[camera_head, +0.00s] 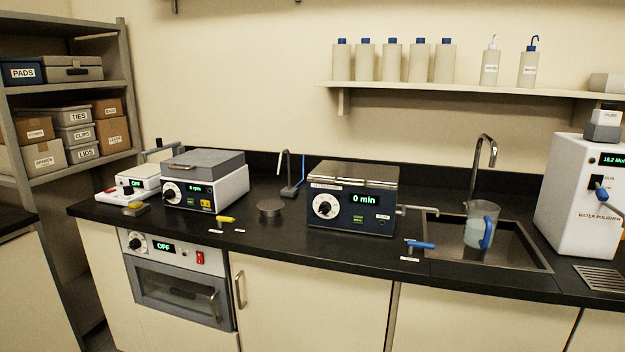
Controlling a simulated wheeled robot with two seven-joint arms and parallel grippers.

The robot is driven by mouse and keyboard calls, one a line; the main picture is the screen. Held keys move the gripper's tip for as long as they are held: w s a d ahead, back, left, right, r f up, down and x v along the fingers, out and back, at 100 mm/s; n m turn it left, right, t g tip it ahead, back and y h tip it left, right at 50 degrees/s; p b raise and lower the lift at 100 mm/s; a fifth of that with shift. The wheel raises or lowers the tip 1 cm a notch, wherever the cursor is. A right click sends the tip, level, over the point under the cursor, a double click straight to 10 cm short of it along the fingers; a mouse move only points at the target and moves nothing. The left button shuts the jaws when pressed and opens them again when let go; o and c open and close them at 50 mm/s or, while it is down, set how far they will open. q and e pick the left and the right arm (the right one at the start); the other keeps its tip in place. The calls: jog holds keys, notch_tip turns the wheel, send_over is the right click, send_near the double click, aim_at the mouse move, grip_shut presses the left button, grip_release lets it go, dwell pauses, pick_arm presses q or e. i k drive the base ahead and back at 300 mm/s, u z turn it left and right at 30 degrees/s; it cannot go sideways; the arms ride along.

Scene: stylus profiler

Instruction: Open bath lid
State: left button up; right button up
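The bath (350,212) is a dark blue box with a white dial, a green "0 min" display and small buttons. It stands on the black counter near the middle of the view. Its flat metal lid (355,173) lies level on top and looks closed. A thin drain pipe with a tap sticks out from its right side. Neither of my grippers is in view.
A spin device (203,180) with a grey lid stands left of the bath. A sink (500,255) with a jug (481,225) and a faucet (483,150) is to the right. A blue-handled valve (421,244) lies at the sink's left. A shelf of bottles (393,60) hangs above.

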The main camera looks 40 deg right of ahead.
aim_at(335, 170)
jog(key=z, duration=0.5)
jog(key=i, duration=0.7)
jog(key=z, duration=0.75)
